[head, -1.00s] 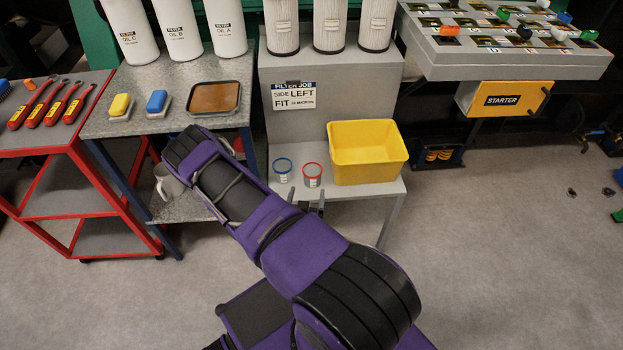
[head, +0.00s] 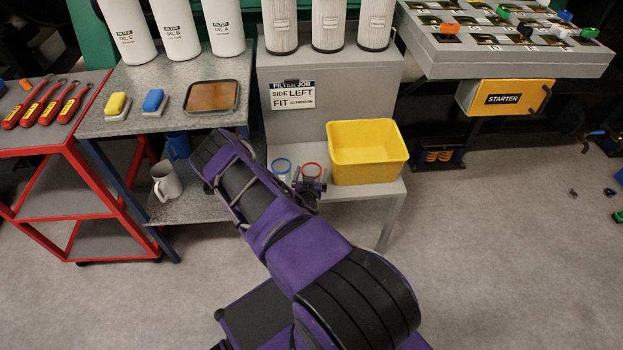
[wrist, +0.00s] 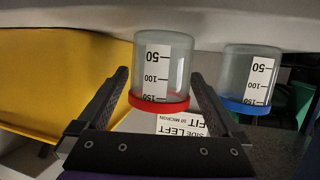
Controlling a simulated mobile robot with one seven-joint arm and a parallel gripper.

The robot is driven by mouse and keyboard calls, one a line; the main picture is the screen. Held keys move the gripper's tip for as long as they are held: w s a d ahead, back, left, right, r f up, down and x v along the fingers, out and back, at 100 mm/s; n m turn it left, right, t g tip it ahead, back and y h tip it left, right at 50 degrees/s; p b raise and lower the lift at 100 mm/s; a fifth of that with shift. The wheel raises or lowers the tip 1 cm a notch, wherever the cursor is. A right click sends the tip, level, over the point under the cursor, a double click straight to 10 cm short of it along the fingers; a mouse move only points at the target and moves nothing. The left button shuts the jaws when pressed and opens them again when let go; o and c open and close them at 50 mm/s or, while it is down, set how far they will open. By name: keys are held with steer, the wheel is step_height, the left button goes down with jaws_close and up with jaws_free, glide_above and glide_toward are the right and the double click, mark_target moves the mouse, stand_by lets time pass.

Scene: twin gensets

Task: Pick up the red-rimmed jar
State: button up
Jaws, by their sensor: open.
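The red-rimmed jar (head: 312,168) stands on the low grey shelf (head: 362,193), partly hidden behind my gripper (head: 309,188) in the head view. In the wrist view, which is upside down, the clear jar (wrist: 163,72) with its red rim and white scale label appears between the two fingers of my open gripper (wrist: 159,75). The fingers are apart, one on each side of it; I cannot tell whether their tips reach past its wall. Nothing is held.
A blue-rimmed jar (head: 281,167) stands close to the left, also seen in the wrist view (wrist: 248,80). A yellow bin (head: 367,152) stands close to the right. A sign (head: 292,95) is on the grey block behind. A mug (head: 166,182) sits on the lower shelf at left.

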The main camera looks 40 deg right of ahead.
steer(key=c, duration=1.2)
steer(key=shift+r, duration=0.1)
